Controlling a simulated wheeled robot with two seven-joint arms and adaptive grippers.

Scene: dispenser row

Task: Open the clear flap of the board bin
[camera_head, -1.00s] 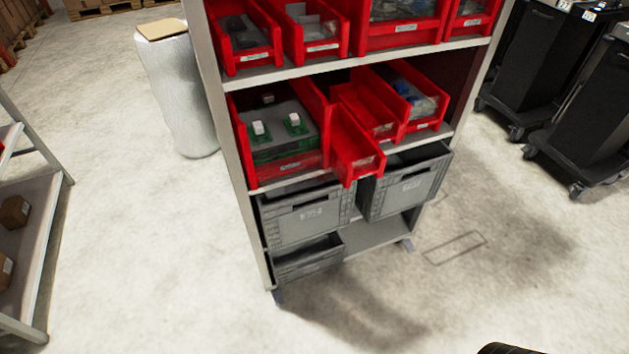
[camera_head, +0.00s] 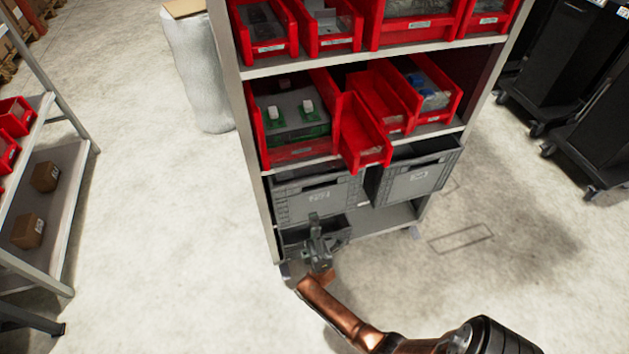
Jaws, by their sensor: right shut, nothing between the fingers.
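The board bin is the wide red bin (camera_head: 292,153) at the left end of the middle shelf. Green boards with white blocks (camera_head: 305,108) show in it, with a greyish panel around them. I cannot clearly make out the clear flap or its position. My right arm reaches up from the bottom right. My right gripper (camera_head: 314,228) is shut and empty, below the board bin, in front of the grey crates. My left gripper is not in view.
An empty narrow red bin (camera_head: 364,143) juts out right of the board bin. Grey crates (camera_head: 318,199) (camera_head: 417,180) fill the level below. More red bins (camera_head: 416,27) stand above. A side rack (camera_head: 60,215) stands left; the floor between is clear.

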